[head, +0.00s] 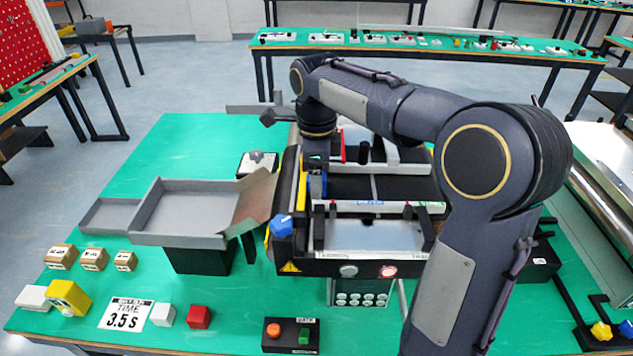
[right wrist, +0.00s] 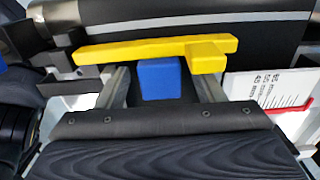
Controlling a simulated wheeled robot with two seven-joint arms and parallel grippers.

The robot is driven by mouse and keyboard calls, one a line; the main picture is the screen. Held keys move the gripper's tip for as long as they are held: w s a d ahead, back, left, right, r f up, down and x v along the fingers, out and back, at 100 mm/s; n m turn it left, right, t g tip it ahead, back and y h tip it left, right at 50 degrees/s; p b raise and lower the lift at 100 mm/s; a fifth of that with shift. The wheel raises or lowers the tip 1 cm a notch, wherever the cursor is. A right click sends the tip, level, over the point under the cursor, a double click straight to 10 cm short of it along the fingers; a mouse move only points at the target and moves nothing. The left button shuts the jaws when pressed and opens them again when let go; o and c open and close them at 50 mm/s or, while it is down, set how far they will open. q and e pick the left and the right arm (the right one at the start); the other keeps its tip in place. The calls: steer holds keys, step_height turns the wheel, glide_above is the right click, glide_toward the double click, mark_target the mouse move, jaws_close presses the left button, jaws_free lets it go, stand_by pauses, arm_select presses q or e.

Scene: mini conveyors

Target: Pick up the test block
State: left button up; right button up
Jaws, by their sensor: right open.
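A blue block (right wrist: 160,78), which looks like the test block, sits between the two fingers of my right gripper (right wrist: 162,92) in the right wrist view. The fingers are apart, with a gap on each side of the block. In the head view my right gripper (head: 315,172) points down at the left end of the mini conveyor (head: 370,187), and a bit of blue (head: 318,185) shows beside it. The arm hides part of the conveyor. My left gripper is not in view.
A yellow bar (right wrist: 150,50) lies just beyond the blue block. A blue knob (head: 281,226) stands at the conveyor's front left corner. A grey tray (head: 185,240) stands to the left. White (head: 162,314) and red (head: 199,317) cubes lie in front. The green table's back left is clear.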

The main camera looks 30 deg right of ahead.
steer(key=c, duration=1.2)
steer(key=shift+o, duration=0.2)
steer(key=shift+r, duration=0.15)
